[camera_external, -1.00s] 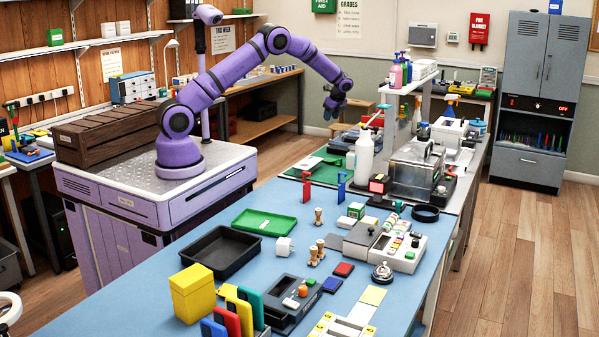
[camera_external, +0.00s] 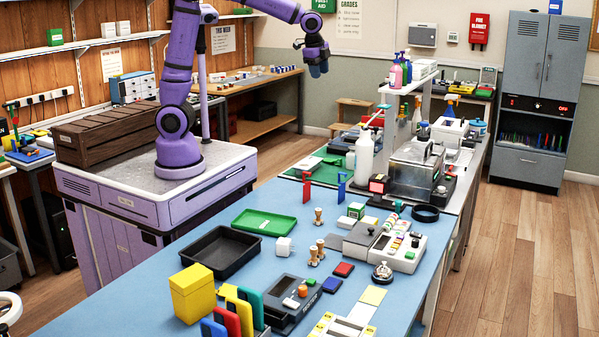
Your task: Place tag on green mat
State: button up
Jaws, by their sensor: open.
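I cannot tell whether this piece is the tag, and no other thing is clearly a tag at this size. My gripper (camera_external: 318,70) hangs high in the air above and behind the mat, pointing down. It is open, and nothing shows between its fingers.
A white bottle (camera_external: 364,153) and a metal-topped machine (camera_external: 415,168) stand right of the mat. Red (camera_external: 306,188) and blue (camera_external: 341,186) uprights stand in front. A green tray (camera_external: 264,222) and black tray (camera_external: 222,252) lie nearer. The air around my gripper is clear.

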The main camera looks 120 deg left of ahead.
jog(key=s+d+r+t, duration=0.15)
jog(key=s+d, duration=0.25)
jog(key=d, duration=0.5)
jog(key=s+d+r+t, duration=0.1)
jog(key=s+d+r, duration=0.25)
jog(key=d, duration=0.65)
jog(key=s+d+f+n+t+h, duration=0.1)
jog(key=s+d+f, duration=0.3)
jog(key=s+d, duration=0.8)
jog(key=shift+s+n+t+h, duration=0.4)
jog(key=shift+s+h, duration=0.4)
jog(key=shift+s, duration=0.25)
jog(key=o, duration=0.5)
jog(key=shift+o, duration=0.2)
